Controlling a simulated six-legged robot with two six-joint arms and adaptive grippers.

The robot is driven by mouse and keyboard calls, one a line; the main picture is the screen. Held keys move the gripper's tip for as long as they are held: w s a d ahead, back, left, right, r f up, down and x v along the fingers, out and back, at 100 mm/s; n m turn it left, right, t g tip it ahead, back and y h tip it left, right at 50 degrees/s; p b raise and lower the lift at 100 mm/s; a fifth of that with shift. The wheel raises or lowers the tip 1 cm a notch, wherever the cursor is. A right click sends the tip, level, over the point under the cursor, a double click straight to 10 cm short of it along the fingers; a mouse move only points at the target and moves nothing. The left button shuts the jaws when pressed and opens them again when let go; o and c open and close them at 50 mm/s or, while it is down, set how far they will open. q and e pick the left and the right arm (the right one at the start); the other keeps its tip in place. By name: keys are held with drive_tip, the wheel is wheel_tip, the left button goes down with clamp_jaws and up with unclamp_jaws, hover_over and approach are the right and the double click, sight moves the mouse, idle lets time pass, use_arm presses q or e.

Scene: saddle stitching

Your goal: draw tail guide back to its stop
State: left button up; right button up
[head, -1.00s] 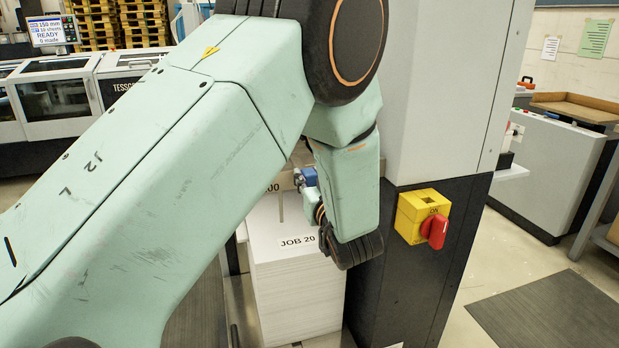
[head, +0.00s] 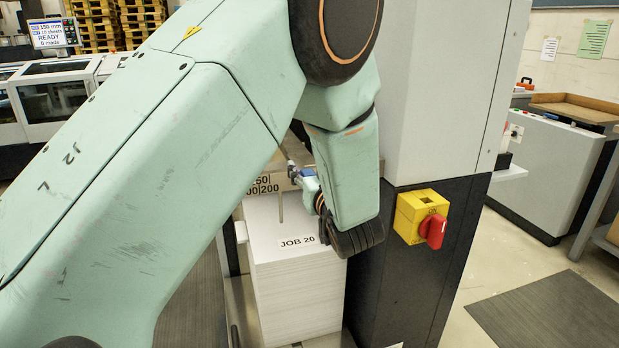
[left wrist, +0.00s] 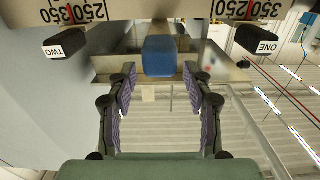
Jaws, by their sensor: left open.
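In the left wrist view a blue block (left wrist: 158,57), perhaps the tail guide's grip, sits at the upper middle. My left gripper (left wrist: 159,78) is open, with its purple-padded fingers on either side of the block's near end and a gap on both sides. I cannot tell how deep the block lies between the fingertips. In the head view my left gripper (head: 307,186) is small and partly hidden behind my arm, above the paper stack (head: 296,290) marked JOB 20. The guide's stop cannot be made out. My right gripper is not in view.
Black knobs labelled TWO (left wrist: 66,43) and ONE (left wrist: 256,40) hang under numbered scales on both sides of the block. A grey column (head: 445,90) with a yellow-and-red switch (head: 423,217) stands close right of my arm.

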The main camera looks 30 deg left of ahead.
use_arm(q)
drive_tip(key=r, duration=0.7)
drive_tip(key=shift+w+a+r, duration=0.15)
drive_tip(key=shift+a+r, duration=0.05)
drive_tip(key=shift+r, duration=0.05)
drive_tip(key=shift+d+f, duration=0.1)
drive_tip(key=shift+f, duration=0.05)
